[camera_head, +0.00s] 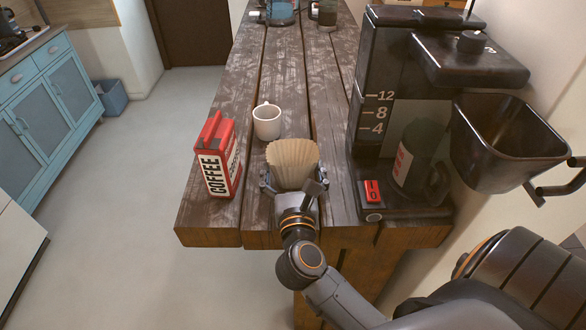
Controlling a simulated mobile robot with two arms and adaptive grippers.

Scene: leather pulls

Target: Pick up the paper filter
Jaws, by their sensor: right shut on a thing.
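The paper filter (293,160) is a tan, fluted cup, upright near the front of the wooden table (215,235). My right gripper (291,182) reaches in from the front edge and is shut on it, with a finger on each side of its lower part. I cannot tell whether the filter's base touches the table. My left gripper does not show.
A red and white coffee package (217,165) stands to the left of the filter, and a white mug (267,121) behind it. A black coffee machine (375,110) stands at right, its filter basket (510,150) swung out. Several items stand at the far end.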

